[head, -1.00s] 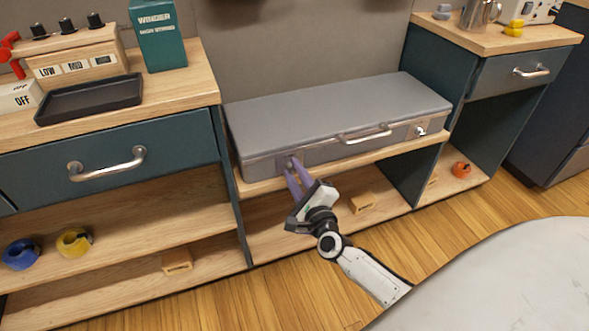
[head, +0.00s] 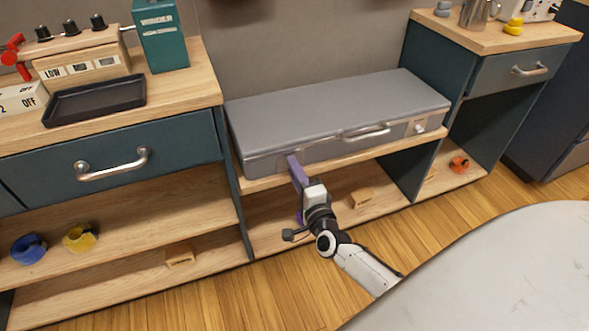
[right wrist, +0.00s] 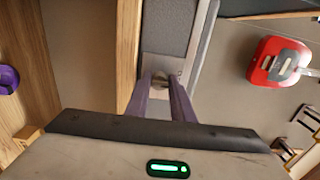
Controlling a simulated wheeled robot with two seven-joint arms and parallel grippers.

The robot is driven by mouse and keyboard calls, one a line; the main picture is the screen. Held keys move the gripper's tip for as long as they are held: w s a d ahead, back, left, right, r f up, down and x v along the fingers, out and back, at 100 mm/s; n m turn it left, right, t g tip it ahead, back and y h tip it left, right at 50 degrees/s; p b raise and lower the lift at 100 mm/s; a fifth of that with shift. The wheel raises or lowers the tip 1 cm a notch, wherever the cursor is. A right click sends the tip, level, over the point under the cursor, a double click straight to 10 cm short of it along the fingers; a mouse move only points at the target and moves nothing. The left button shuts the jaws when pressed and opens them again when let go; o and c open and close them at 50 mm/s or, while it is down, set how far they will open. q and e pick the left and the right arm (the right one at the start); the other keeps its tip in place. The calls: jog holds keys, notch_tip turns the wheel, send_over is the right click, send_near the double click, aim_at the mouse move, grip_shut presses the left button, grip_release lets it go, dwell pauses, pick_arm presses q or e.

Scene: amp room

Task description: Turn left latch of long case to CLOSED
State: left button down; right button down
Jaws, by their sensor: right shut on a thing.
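The long grey case (head: 335,110) lies shut on the wooden shelf between the two cabinets. Its left latch is mostly hidden behind my fingers in the head view. In the right wrist view the latch plate (right wrist: 158,66) shows, with its small knob between my purple fingertips. My right gripper (head: 292,160) is shut on that knob, at the left end of the case's front; it also shows in the right wrist view (right wrist: 160,82). The right latch (head: 419,127) is on the right of the front. My left gripper is not in view.
The case handle (head: 366,133) is at the middle of its front. A teal cabinet with a drawer handle (head: 113,164) stands left, and another cabinet (head: 510,77) stands right. A small wooden block (head: 361,197) sits on the lower shelf. A pale rounded surface (head: 490,275) fills the lower right.

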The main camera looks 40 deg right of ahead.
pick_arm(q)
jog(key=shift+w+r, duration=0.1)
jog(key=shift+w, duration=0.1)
pick_arm(e)
jog(key=c, duration=1.6)
grip_release()
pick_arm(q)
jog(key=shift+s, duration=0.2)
pick_arm(e)
jog(key=shift+o, duration=0.2)
pick_arm(q)
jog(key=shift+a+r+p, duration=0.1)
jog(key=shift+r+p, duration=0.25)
jog(key=shift+p, duration=0.65)
pick_arm(e)
jog(key=v, duration=1)
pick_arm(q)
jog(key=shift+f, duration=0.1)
pick_arm(e)
jog(key=shift+s+a, duration=0.1)
jog(key=shift+a, duration=0.1)
